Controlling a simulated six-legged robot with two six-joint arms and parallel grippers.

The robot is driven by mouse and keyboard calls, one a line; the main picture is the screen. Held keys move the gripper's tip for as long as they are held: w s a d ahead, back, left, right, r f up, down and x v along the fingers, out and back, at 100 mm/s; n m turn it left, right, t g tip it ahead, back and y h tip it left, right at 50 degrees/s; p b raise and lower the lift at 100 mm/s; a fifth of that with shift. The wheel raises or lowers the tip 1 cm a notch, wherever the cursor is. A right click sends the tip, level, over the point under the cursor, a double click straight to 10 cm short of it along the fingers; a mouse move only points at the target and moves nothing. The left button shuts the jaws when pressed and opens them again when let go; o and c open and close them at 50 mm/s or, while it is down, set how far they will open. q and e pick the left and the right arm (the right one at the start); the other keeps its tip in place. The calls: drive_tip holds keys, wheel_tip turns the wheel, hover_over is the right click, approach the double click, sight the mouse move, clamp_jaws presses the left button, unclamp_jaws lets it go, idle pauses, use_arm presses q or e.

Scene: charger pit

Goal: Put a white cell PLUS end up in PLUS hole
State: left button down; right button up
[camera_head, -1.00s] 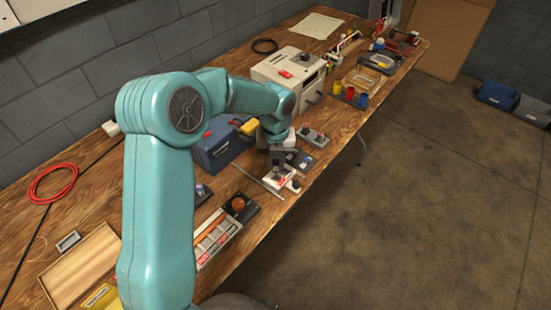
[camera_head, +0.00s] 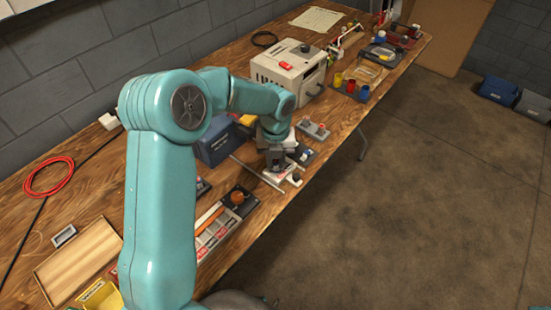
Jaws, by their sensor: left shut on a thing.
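My left gripper (camera_head: 276,164) reaches down over the bench beside a small white block with red markings (camera_head: 280,175). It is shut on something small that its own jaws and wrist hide. I cannot make out the white cell or which end of it is up. No PLUS mark or PLUS hole can be read at this size. Whether the held thing touches the white block is not clear. My right gripper is not in view.
A dark unit (camera_head: 304,155) and a grey block with knobs (camera_head: 314,131) stand just behind the gripper. A blue box (camera_head: 216,148) is to the left. A tray with labelled compartments (camera_head: 213,238) lies nearer. The bench edge is close on the right.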

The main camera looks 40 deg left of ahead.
use_arm(q)
drive_tip(key=shift+f+b, duration=0.35)
drive_tip(key=shift+f, duration=0.6)
idle(0.6)
drive_tip(key=c, duration=0.9)
unclamp_jaws()
drive_tip(key=shift+r, duration=0.1)
drive_tip(key=shift+r+p, duration=3.1)
drive_tip(key=shift+r, duration=0.4)
drive_tip(key=shift+f, duration=0.1)
